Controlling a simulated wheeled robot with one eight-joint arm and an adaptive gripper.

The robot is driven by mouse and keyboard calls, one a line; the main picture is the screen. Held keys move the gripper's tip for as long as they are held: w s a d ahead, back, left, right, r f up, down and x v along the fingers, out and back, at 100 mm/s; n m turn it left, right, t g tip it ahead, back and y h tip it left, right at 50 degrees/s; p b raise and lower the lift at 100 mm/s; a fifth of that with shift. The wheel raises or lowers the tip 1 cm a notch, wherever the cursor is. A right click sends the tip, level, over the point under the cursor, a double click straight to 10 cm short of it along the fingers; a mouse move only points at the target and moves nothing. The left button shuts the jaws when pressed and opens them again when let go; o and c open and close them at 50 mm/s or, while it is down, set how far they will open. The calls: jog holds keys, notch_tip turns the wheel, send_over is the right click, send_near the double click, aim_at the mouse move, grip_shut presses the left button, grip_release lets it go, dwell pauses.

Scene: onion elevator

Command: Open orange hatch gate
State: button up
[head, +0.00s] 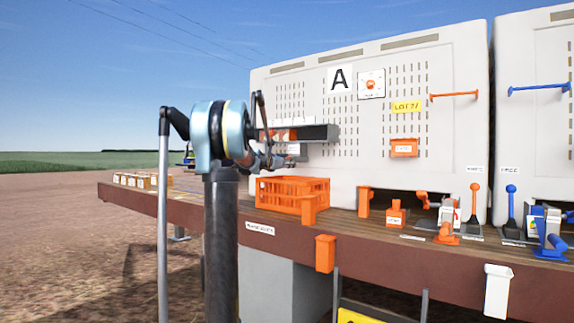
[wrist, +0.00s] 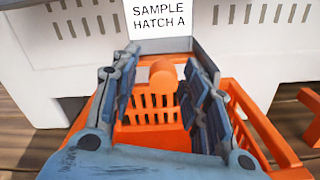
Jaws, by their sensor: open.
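A rounded orange piece (wrist: 162,72), probably the gate's handle, shows between my fingers. My gripper (wrist: 163,64) is open, with a finger on either side of that piece. I cannot tell whether they touch it. My gripper (head: 272,160) is close to the hatch in the head view.
An orange crate (head: 300,182) stands on the wooden deck under the hatch; it also fills the lower wrist view (wrist: 262,125). Orange and blue levers (head: 473,200) stand at the right. Small boxes (head: 140,181) sit at the deck's left end.

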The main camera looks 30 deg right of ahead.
jog(key=shift+w+d, duration=0.1)
jog(key=shift+d, duration=0.15)
grip_shut()
jog(key=v, duration=0.7)
jog(key=shift+a, duration=0.15)
grip_release()
